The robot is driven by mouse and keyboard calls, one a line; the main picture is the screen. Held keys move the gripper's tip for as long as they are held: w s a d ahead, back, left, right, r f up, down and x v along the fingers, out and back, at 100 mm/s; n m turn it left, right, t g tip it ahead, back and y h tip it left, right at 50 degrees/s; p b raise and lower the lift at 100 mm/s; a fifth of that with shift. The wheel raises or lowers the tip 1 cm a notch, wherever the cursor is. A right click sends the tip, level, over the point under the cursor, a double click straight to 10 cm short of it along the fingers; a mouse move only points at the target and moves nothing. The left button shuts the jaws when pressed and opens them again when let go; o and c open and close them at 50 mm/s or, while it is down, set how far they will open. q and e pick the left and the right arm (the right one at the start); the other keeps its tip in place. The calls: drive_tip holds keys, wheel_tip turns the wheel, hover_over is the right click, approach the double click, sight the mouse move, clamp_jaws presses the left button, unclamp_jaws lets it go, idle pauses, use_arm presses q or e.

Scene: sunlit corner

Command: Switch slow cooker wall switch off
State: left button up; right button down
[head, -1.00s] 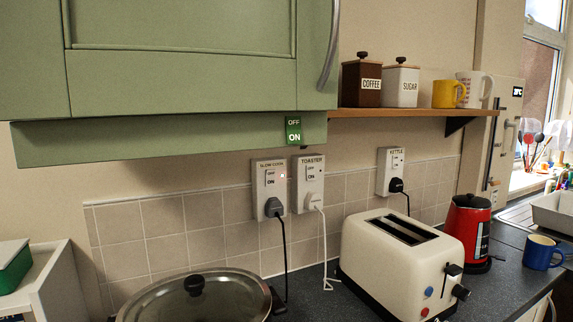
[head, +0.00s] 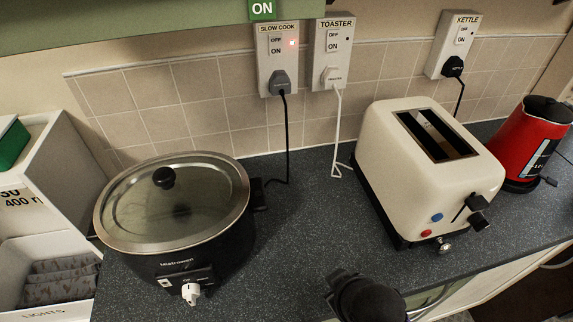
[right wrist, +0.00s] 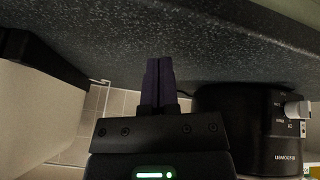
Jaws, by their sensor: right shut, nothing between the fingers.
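The slow cooker wall switch (head: 276,47) is on a white plate labelled SLOW COOK on the wall, left of the toaster's plate. It has OFF above ON, and a red light glows at its right. A grey plug with a black cord sits in the socket below it. The slow cooker (head: 176,221) stands on the counter at left with its glass lid on. It also shows upside down in the right wrist view (right wrist: 240,125). My right gripper (right wrist: 158,62) is shut and empty, apart from the switch. My left gripper is out of view.
The cream toaster (head: 385,150) and red kettle (head: 532,140) stand on the counter (head: 300,230) at right. Toaster (head: 332,45) and kettle (head: 460,40) switch plates are beside the slow cooker's. The green cabinet (head: 130,25) overhangs above. Counter between cooker and toaster is clear.

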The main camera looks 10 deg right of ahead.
sight(276, 40)
drive_tip(key=w+r+n+t, duration=0.75)
drive_tip(key=w+r, duration=0.55)
drive_tip(key=w, duration=0.2)
drive_tip(key=w+a+r+n+t, duration=0.1)
drive_tip(key=w+r+n+t, duration=0.2)
drive_tip(key=r, duration=0.4)
drive_tip(key=w+a+r+n+t, duration=0.1)
drive_tip(key=w+r+n+t, duration=0.2)
drive_tip(key=r, duration=0.4)
drive_tip(key=shift+w+a+p, duration=0.4)
drive_tip(key=shift+r, duration=0.1)
drive_tip(key=w, duration=0.4)
drive_tip(key=w+r+b, duration=0.1)
drive_tip(key=w, duration=0.3)
drive_tip(key=w+b, duration=0.1)
drive_tip(key=w, duration=0.4)
drive_tip(key=shift+r, duration=0.2)
drive_tip(key=shift+w+r, duration=0.1)
drive_tip(key=shift+w, duration=0.3)
